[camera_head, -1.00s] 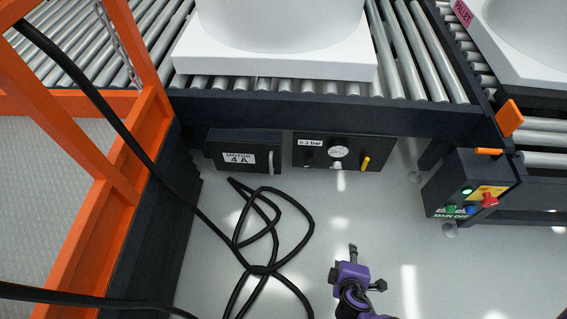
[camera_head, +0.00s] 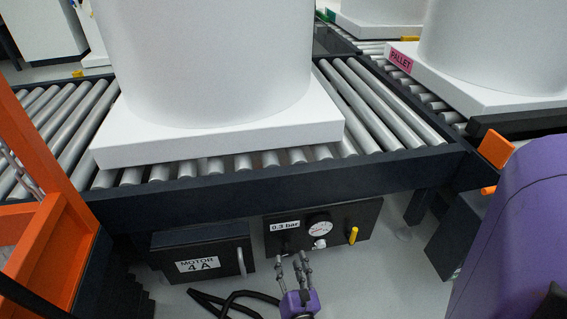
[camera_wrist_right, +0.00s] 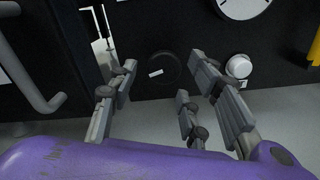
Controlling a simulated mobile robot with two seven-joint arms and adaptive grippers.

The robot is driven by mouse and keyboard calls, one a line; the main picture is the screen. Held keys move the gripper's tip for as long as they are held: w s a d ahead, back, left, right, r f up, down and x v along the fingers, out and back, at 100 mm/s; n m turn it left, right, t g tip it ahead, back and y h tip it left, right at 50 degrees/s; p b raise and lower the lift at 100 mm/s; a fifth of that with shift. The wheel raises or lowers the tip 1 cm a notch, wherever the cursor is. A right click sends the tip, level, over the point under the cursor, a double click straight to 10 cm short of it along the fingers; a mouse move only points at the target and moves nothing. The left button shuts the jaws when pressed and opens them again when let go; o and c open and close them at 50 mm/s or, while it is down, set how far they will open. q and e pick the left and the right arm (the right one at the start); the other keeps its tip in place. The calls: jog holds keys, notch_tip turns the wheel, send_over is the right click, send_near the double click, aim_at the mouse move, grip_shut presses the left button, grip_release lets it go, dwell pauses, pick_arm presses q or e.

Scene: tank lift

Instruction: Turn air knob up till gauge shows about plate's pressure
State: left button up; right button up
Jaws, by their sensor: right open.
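The black air panel (camera_head: 365,222) hangs under the conveyor with a "0.3 bar" plate (camera_head: 285,226). A round white gauge (camera_head: 319,227) is beside the plate; its needle is too small to read. A dark round knob with a white mark (camera_wrist_right: 156,73) is on the panel face in the right wrist view. A white knob (camera_wrist_right: 238,67) sits to its right, below the gauge. My right gripper (camera_head: 292,264) is open in front of the panel. In the right wrist view its fingers (camera_wrist_right: 160,78) are spread on both sides of the dark knob, apparently empty. My left gripper is not in view.
A yellow lever (camera_head: 353,235) is at the panel's right. The motor box (camera_head: 215,252) with a handle stands left of the panel. The roller conveyor's dark beam (camera_head: 260,185) runs above. A black cable (camera_head: 235,297) lies on the floor. Orange framing (camera_head: 45,240) is at left.

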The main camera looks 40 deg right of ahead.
aim_at(287, 254)
jog(key=shift+b+x, duration=0.6)
jog(key=shift+x, duration=1.5)
jog(key=c, duration=1.1)
jog(key=shift+o, duration=0.2)
